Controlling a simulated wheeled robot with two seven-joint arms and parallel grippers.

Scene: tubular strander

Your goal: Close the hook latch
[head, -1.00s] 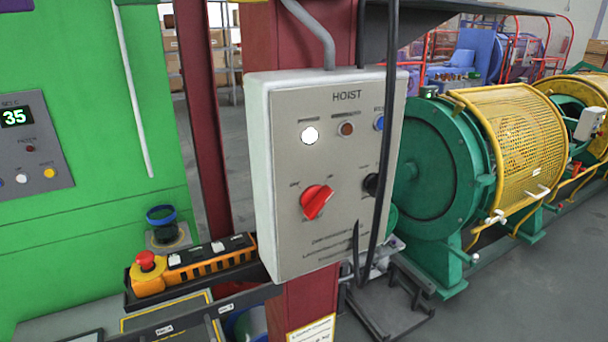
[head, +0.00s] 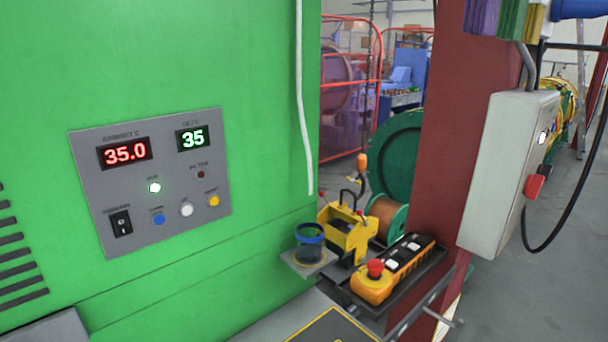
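I cannot make out a hook latch in the head view. Neither of my grippers is in view.
A green cabinet (head: 130,60) with a grey control panel (head: 150,185) fills the left. A hoist box (head: 500,170) is on a dark red column (head: 450,120). A yellow pendant (head: 395,268) with a red button lies on a dark tray. A blue-rimmed cup (head: 310,243) stands on a small shelf.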

